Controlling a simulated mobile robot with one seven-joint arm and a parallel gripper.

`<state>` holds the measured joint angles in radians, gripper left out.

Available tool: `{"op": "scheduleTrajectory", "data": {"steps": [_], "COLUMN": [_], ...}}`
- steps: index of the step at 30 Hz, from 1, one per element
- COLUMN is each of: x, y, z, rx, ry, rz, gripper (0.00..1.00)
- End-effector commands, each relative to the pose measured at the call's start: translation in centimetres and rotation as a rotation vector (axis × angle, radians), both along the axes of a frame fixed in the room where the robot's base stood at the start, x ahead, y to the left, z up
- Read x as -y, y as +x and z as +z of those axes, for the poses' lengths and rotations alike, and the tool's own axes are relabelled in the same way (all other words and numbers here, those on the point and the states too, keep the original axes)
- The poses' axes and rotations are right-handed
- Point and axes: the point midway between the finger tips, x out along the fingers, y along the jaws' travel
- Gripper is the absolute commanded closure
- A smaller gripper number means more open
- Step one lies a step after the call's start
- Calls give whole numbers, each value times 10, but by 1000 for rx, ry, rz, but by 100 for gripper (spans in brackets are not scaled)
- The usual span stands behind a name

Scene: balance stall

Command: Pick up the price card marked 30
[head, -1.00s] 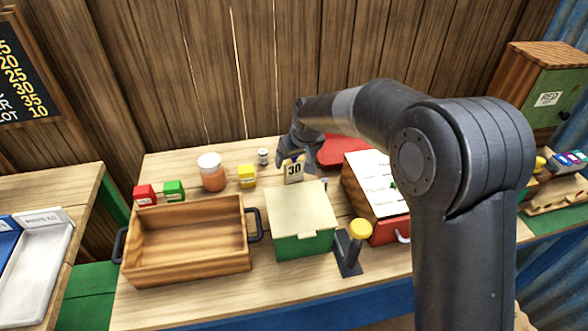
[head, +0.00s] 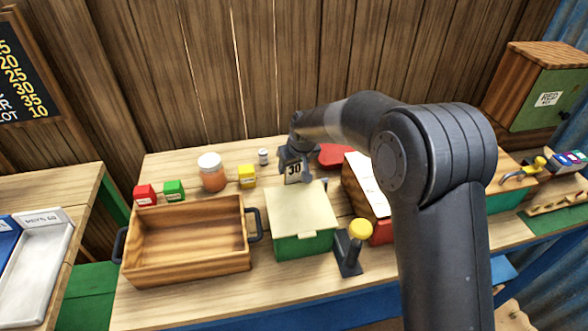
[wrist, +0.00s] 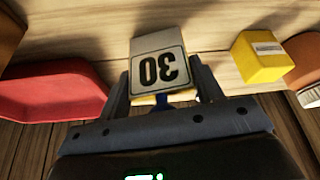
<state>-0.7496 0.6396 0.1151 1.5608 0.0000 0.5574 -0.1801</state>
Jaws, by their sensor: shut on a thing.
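The price card marked 30 (wrist: 158,65) is a pale card with a black-framed number. In the wrist view it stands between the two fingers of my gripper (wrist: 160,90), its number upside down in that picture. In the head view the card (head: 293,172) is behind the green box, partly covered by my gripper (head: 292,160). The gripper is shut on the card. I cannot tell whether the card's lower edge touches the table.
A green box with a cream lid (head: 300,208) is just in front of the card. A yellow block (head: 247,177) and an orange jar (head: 212,174) stand left. A red object (head: 333,155) lies right. A wooden tray (head: 190,275) is front left.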

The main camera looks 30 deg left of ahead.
Motion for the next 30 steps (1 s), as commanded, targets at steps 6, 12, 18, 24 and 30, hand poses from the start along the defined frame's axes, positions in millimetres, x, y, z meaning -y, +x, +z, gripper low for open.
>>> {"op": "scheduleTrajectory", "data": {"steps": [6,12,18,24,30], "x": [0,0,0,0,6], "y": [0,0,0,0,6], "z": [0,1,14,44,71], "rx": [0,1,1,2,-1], "ry": [0,1,2,3,-1], "rz": [0,0,0,0,-4], "gripper": [62,62,62,62,62]}}
